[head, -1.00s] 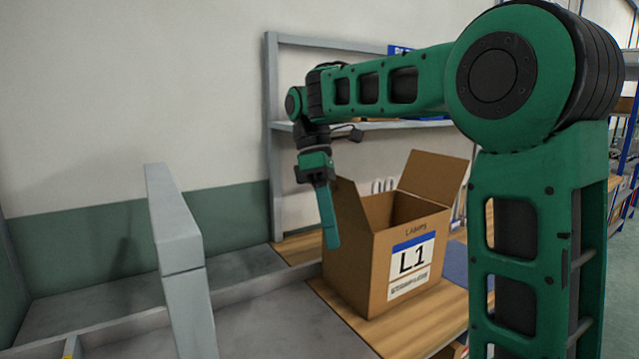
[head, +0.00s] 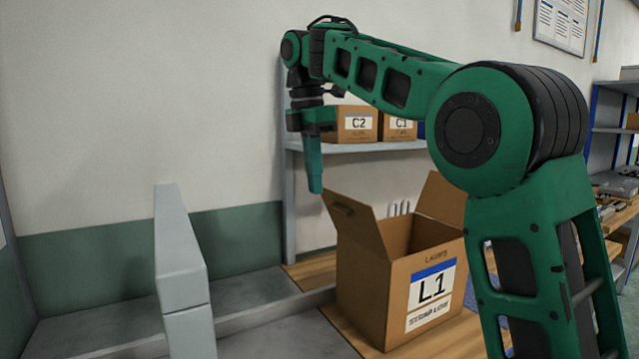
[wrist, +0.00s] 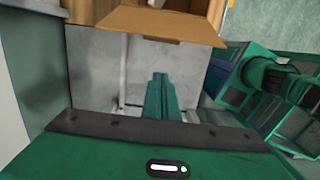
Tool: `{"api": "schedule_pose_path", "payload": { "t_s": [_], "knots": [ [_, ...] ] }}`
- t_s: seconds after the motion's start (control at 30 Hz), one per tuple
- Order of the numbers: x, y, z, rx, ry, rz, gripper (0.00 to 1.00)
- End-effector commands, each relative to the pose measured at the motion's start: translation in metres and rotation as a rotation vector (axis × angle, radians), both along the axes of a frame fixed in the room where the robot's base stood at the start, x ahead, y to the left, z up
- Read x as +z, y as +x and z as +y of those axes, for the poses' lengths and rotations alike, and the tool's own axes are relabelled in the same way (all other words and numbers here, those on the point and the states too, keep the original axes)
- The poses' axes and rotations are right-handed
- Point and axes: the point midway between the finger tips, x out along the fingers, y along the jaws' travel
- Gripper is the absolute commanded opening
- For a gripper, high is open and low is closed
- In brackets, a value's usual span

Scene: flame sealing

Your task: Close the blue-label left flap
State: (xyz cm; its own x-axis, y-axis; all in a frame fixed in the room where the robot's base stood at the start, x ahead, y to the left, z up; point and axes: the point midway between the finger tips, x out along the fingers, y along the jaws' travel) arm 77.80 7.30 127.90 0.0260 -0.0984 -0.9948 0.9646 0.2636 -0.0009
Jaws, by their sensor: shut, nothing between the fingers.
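A brown cardboard box (head: 380,290) stands on the wooden bench top, with a white L1 label (head: 432,290) with a blue stripe on its front. Its left flap (head: 355,220) is raised and leans outward to the left. Its right flap (head: 443,198) also stands up, so the top is open. My gripper (head: 315,190) is shut and empty, pointing down, just left of the left flap's upper edge; contact is not visible. In the wrist view the shut fingers (wrist: 160,85) show below a brown cardboard flap (wrist: 160,22), apart from it in the picture.
A grey post (head: 183,265) and a grey ledge are left of the box. A shelf (head: 350,145) behind holds small boxes labelled C2 (head: 357,123) and C1 (head: 400,125). The wooden bench top (head: 455,338) is bare near the box front.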

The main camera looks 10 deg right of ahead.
Motion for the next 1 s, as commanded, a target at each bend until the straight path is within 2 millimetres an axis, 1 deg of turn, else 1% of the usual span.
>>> {"api": "schedule_pose_path", "payload": {
  "t_s": [0.1, 0.3, 0.57, 0.8, 1.0],
  "knots": [
    [-0.02, -0.001, -0.001, 0.001, 0.0, 0.003, 0.0],
    [-0.051, 0.0, -0.004, 0.001, 0.0, 0.003, 0.0],
    [-0.079, 0.001, -0.007, 0.0, 0.001, 0.003, 0.0],
    [-0.068, 0.008, -0.029, -0.003, 0.002, -0.001, 0.0],
    [-0.063, 0.011, -0.04, -0.003, 0.002, 0.001, 0.0]
  ]
}}
